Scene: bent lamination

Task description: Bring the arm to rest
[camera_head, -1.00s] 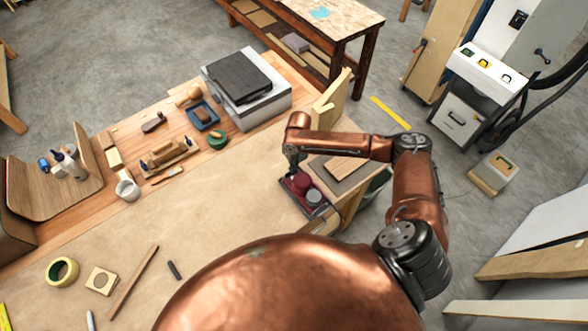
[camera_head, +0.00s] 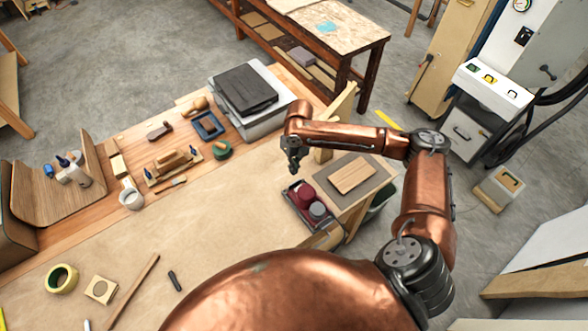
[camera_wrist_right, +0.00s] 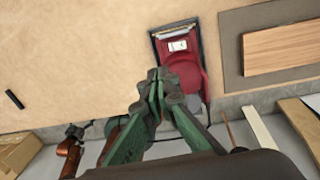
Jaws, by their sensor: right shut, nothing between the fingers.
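My right gripper (camera_head: 292,168) is shut and empty above the right end of the bench. In the right wrist view its green fingers (camera_wrist_right: 162,95) meet at the tips, just left of a red sander-like tool (camera_wrist_right: 180,68). The red tool (camera_head: 302,195) lies in a dark tray at the bench edge, just below and right of the gripper in the head view. My right arm (camera_head: 350,137) is bent, its forearm reaching left from the elbow. My left gripper is not in view.
A wooden block (camera_head: 352,176) lies on a grey mat beside the tray. A grey machine with a black top (camera_head: 245,90) stands behind. Hand tools, a tape roll (camera_head: 62,278) and a bent wood panel (camera_head: 55,190) are on the bench. The brown paper in the middle is mostly clear.

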